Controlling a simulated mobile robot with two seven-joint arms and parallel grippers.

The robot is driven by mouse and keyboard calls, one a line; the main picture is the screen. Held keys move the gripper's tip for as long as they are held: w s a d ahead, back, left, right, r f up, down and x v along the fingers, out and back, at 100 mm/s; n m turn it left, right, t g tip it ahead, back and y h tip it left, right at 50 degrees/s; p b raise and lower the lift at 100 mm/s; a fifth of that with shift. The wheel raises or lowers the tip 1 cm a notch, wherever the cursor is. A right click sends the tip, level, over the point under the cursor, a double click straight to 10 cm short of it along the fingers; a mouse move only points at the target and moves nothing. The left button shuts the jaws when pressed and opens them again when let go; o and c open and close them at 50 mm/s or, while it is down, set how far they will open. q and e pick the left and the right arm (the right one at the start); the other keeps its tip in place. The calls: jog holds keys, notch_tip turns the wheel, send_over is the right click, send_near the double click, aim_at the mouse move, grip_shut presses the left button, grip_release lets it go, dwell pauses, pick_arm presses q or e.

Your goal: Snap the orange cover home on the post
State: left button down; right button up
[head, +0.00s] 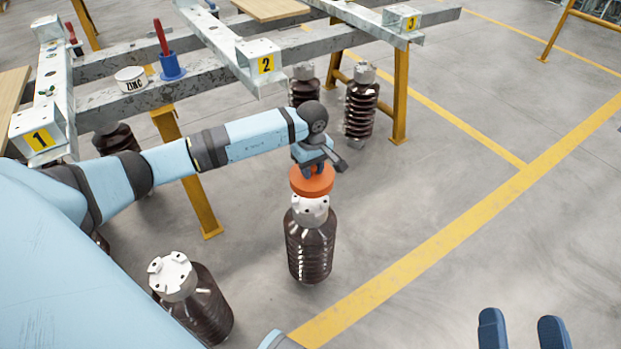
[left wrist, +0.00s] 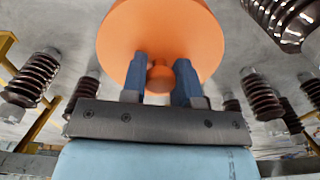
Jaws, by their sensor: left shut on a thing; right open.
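The orange cover (head: 312,182) is a round disc, level or nearly so, right above the pale metal cap of a brown ribbed post (head: 310,250). The post stands upright on the floor, and its cap shows below the cover. I cannot tell whether cover and cap touch. My left gripper (head: 314,169) is above the cover, shut on its small knob. In the left wrist view the blue fingers (left wrist: 160,82) pinch the knob, with the underside of the gripper facing the orange disc (left wrist: 160,30). My right gripper (head: 524,330) is open and empty at the bottom right, away from the post.
Another capped post (head: 203,305) stands at the lower left, near my left arm. More posts (head: 360,105) stand under the steel frame (head: 200,45) with yellow legs. A white ZINC tin (head: 131,79) and a blue holder (head: 171,67) sit on it. Floor to the right is clear.

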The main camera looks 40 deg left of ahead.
aim_at(310, 184)
pick_arm(q)
jog(key=shift+a+f+n, duration=0.25)
jog(key=shift+f+n, duration=0.05)
jog(key=shift+f, duration=0.15)
pick_arm(e)
jog(key=shift+r, duration=0.2)
pick_arm(q)
jog(key=shift+r, duration=0.1)
notch_tip(310, 184, down, 4)
jog(key=b, duration=0.2)
jog(key=shift+b, duration=0.35)
jog(key=shift+f+b, duration=0.6)
jog(key=shift+f, duration=0.35)
pick_arm(e)
jog(key=shift+g, duration=0.8)
jog(key=shift+w+a+f, duration=0.1)
jog(key=shift+a+f, duration=0.1)
jog(key=shift+f, duration=1)
jog(key=shift+a+f, duration=0.15)
jog(key=shift+f, duration=1)
jog(key=shift+f, duration=0.15)
pick_arm(q)
jog(key=shift+f+b, duration=1.35)
jog(key=shift+f, duration=0.55)
pick_arm(e)
jog(key=shift+f, duration=1.2)
